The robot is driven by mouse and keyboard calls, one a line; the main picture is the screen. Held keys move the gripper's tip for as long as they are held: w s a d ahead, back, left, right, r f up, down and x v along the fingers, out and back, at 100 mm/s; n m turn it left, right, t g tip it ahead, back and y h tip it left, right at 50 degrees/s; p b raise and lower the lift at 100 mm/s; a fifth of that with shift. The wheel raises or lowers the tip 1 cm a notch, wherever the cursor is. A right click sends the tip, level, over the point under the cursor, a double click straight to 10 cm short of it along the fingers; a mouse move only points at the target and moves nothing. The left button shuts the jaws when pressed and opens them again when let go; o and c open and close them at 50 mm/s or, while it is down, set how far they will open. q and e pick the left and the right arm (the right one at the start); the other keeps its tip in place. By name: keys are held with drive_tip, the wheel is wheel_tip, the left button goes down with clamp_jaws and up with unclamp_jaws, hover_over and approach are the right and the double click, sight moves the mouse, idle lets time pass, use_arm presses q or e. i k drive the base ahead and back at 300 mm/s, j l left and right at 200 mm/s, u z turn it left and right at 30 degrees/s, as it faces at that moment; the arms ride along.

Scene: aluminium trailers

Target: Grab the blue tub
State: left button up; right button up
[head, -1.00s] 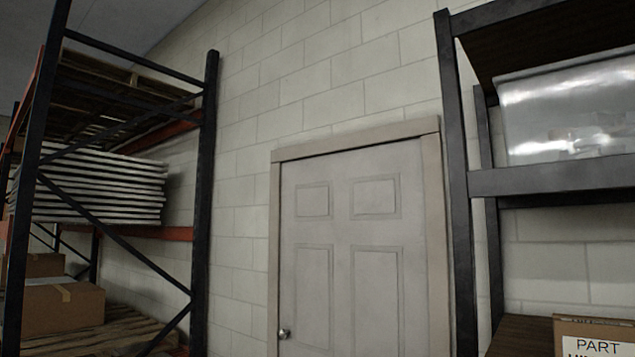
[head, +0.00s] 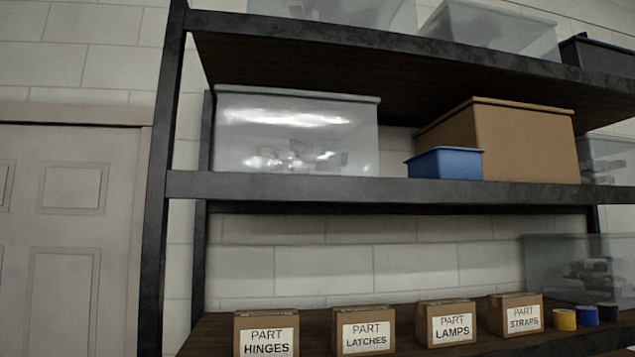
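The blue tub (head: 446,163) is a small open bin on the middle shelf (head: 330,189) of a dark metal rack, near the shelf's front edge. It stands in front of the left part of a larger brown box (head: 525,142). Its lower edge is partly hidden by the shelf's front beam. Neither of my grippers shows in the head view.
A clear lidded bin (head: 295,132) stands left of the tub, with a gap between. The lower shelf holds labelled cardboard part boxes (head: 452,322) and small rolls (head: 564,319). A dark rack post (head: 162,190) and a closed door (head: 68,230) are at left.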

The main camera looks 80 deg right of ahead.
sight(438, 161)
drive_tip(key=z, duration=1.6)
